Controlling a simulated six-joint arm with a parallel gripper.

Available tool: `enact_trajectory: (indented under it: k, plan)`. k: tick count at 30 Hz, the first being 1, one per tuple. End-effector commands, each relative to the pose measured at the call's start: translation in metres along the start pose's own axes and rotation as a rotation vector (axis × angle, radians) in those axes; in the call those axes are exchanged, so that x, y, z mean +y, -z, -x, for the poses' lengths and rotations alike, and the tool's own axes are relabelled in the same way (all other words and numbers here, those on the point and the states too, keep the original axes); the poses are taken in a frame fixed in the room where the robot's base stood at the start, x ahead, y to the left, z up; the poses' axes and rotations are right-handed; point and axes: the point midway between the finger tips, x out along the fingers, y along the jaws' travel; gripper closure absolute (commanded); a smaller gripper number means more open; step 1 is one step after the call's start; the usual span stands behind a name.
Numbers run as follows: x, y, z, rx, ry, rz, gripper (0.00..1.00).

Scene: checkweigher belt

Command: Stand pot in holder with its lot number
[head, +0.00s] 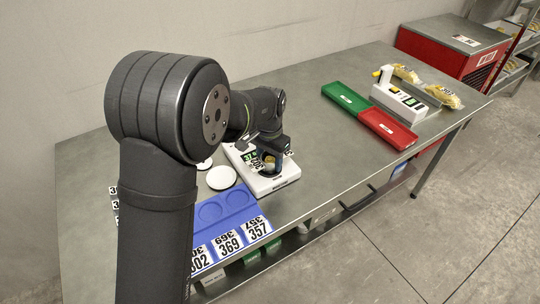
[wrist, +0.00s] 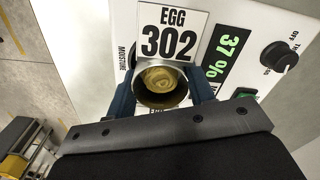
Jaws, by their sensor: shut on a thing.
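My gripper (wrist: 160,88) is shut on a small round pot (wrist: 161,84) with yellowish contents, its blue fingers on either side. A card reading EGG 302 (wrist: 168,35) shows just beyond the pot. In the head view my gripper (head: 270,158) is over the white moisture meter (head: 262,183), with the pot mostly hidden by it. I cannot tell whether the pot touches the meter. The blue holder (head: 246,214) has round recesses and lies nearer the camera. Its front cards read 302 (head: 200,259), 369 (head: 229,243) and 357 (head: 258,229). My arm hides its left part.
The meter display (wrist: 229,55) reads 37 %. White discs (head: 221,178) lie left of the meter. A green tray (head: 345,97), a red tray (head: 388,128), a white device (head: 400,103) and yellow bags (head: 445,96) are farther right. The bench between is clear.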

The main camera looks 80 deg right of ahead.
Motion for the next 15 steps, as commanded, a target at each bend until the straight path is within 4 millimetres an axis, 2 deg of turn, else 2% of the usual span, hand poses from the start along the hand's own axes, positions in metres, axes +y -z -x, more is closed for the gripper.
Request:
enact_trajectory:
  k: [12, 13, 15]
  plan:
    - [0.0002, -0.0002, -0.0042, -0.001, 0.000, 0.000, 0.78]
    - [0.0002, -0.0002, -0.0038, -0.001, 0.000, 0.000, 0.46]
    - [0.0002, -0.0002, -0.0037, -0.001, 0.000, 0.000, 0.32]
